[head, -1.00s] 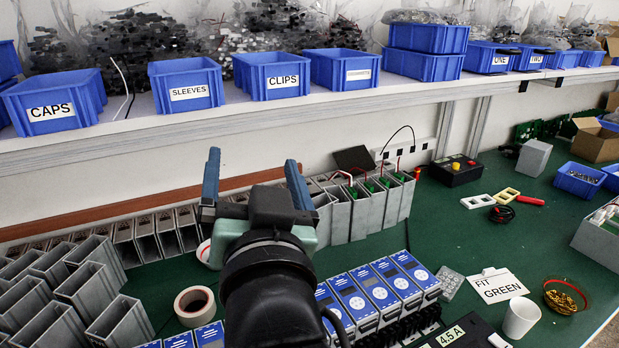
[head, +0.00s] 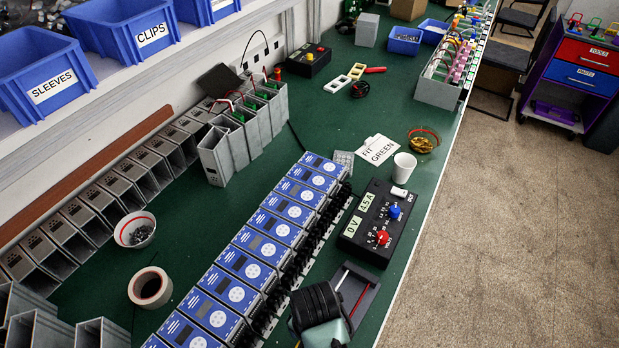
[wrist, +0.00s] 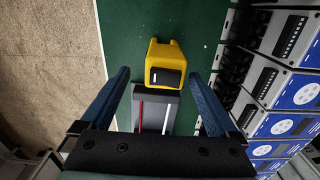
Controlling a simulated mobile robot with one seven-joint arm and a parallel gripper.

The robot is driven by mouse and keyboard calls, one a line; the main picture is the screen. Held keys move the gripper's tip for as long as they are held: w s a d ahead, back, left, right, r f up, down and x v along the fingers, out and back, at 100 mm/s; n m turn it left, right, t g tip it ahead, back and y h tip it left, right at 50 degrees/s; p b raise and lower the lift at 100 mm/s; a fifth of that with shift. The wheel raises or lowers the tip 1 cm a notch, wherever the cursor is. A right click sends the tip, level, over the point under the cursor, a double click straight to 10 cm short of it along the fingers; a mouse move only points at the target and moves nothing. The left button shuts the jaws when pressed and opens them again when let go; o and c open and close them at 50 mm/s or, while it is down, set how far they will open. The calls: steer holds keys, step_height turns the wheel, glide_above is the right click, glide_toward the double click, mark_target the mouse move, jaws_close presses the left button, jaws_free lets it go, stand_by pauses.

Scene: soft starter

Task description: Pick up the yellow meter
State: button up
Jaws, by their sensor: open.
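The yellow meter (wrist: 165,62) lies on the green bench in the wrist view, with a dark screen on its end facing my gripper. My gripper (wrist: 165,78) is open and empty. Its two blue fingers stand left and right in the wrist view, with the meter and a grey tray (wrist: 143,97) between their lines. I cannot tell the height of the fingers above the bench. In the head view only the dark wrist and teal body of my arm show at the bottom, the fingers out of sight.
The tray (head: 368,304) holds a red and a white rod. A row of blue-faced units (head: 247,268) runs along one side of it. A black box with knobs (head: 362,244) stands behind it. A white cup (head: 404,168) and tape roll (head: 150,287) stand farther off. The bench edge is close.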

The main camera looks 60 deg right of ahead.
steer(key=f, duration=0.3)
steer(key=f+p, duration=0.1)
steer(key=f, duration=0.1)
steer(key=shift+w+a, duration=0.2)
steer(key=shift+a, duration=0.2)
steer(key=shift+f, duration=0.6)
jaws_close()
